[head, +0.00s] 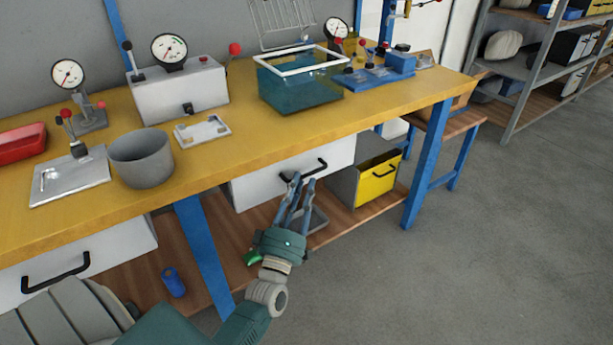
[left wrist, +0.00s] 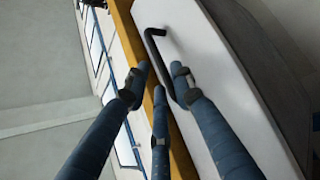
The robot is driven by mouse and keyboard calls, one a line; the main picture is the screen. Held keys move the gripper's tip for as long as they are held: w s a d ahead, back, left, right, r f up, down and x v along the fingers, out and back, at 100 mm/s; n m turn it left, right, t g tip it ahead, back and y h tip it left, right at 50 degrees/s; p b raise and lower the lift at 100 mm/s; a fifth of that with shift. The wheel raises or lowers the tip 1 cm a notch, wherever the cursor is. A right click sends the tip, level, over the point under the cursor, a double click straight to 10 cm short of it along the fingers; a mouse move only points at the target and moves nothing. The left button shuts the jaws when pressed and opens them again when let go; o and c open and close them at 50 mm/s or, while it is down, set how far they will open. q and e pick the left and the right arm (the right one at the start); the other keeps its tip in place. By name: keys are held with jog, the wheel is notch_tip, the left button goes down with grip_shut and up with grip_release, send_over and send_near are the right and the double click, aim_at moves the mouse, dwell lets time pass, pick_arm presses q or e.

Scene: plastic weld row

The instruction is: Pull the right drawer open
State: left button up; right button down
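The right drawer (head: 258,190) is a white front under the yellow bench top, with a black bar handle (head: 303,169). It looks shut. In the left wrist view the white drawer front (left wrist: 222,75) fills the right side, and the handle (left wrist: 154,42) runs down behind my fingers. My left gripper (head: 299,184) is just in front of the handle, its fingers pointing at it. In the wrist view its fingertips (left wrist: 160,70) are spread, with the handle seen between them; I cannot tell whether they touch it. My right gripper is not in view.
The yellow bench top (head: 250,143) overhangs the drawer. A blue bench leg (head: 204,250) stands left of my gripper and another (head: 427,165) to the right. A yellow-fronted bin (head: 378,178) sits on the wooden lower shelf (head: 335,222). Grey floor (head: 500,250) is clear at right.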

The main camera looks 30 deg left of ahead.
aim_at(304, 177)
pick_arm(q)
jog(key=shift+x, duration=1.85)
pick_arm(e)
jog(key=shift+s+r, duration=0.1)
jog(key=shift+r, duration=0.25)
pick_arm(q)
grip_shut()
jog(key=shift+s, duration=0.1)
